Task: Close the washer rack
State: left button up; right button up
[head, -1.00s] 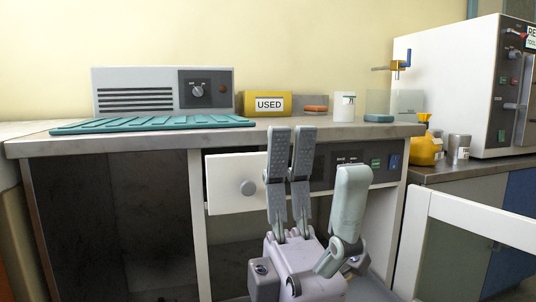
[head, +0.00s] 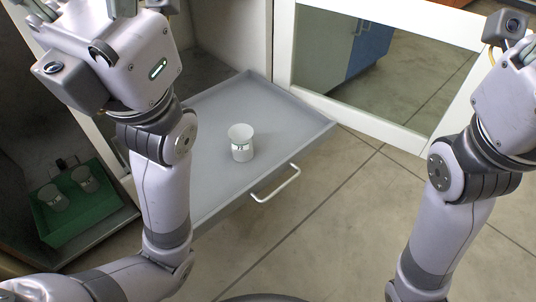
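The washer rack (head: 285,118) is a flat grey tray with a low rim, pulled out in front of the washer. Its pale bar handle (head: 276,184) is on the front edge, toward the lower right. A white cup (head: 241,143) with a small label stands upright on the rack. My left gripper (head: 82,10) is at the upper left, above the rack's left side, its fingertips cut off by the top edge. My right gripper (head: 512,62) is at the right edge, clear of the rack and handle, its fingers mostly out of frame. No hold on the rack shows.
The washer's white-framed glass door (head: 395,75) stands open along the rack's far side. A green bin (head: 88,216) with two white cups (head: 68,190) is in the dark space at left. Bare floor (head: 345,235) lies in front of the handle.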

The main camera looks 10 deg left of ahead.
aim_at(286, 130)
jog(key=l+u, duration=0.75)
jog(key=k+l+u, duration=0.15)
jog(key=l+u, duration=0.2)
